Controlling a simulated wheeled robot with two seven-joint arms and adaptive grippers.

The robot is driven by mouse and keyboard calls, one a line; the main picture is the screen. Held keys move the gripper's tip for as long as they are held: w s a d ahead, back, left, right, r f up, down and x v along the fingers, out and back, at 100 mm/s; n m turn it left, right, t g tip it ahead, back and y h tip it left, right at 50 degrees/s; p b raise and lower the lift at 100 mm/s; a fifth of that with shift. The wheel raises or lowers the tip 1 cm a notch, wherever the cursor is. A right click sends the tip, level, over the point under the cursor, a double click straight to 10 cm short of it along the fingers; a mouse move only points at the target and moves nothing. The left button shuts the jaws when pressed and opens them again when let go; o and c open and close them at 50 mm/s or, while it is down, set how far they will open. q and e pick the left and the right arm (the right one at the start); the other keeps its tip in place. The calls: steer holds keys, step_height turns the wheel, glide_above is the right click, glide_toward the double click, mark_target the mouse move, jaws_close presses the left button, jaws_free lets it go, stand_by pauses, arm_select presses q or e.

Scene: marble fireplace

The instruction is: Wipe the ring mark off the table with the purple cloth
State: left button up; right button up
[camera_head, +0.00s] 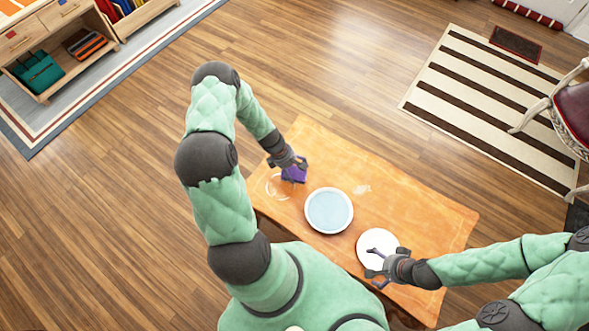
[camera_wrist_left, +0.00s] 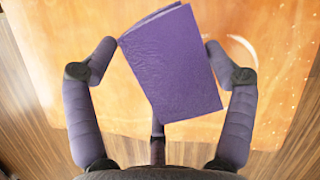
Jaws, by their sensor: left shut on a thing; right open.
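The purple cloth (camera_head: 295,174) is a folded rectangle at the left end of the wooden table. My left gripper (camera_head: 291,167) is shut on it. In the left wrist view, the cloth (camera_wrist_left: 170,65) sits between the two fingers of my left gripper (camera_wrist_left: 162,50). A pale ring mark (camera_head: 277,188) lies on the table just left of and below the cloth. In the left wrist view, part of the ring mark (camera_wrist_left: 243,43) shows right of the cloth. Whether the cloth touches the table is hard to tell. My right gripper (camera_head: 373,266) is open over the white plate.
The orange wooden table (camera_head: 430,212) carries a round pale-blue dish with a white rim (camera_head: 329,211) near its middle. A white plate (camera_head: 377,241) stands to the right of it. A whitish smudge (camera_head: 361,189) lies behind the dish. The table's right end is clear.

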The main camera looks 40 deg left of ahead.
arm_select(q)
steer(key=shift+r+p, duration=1.3)
steer(key=shift+r, duration=0.45)
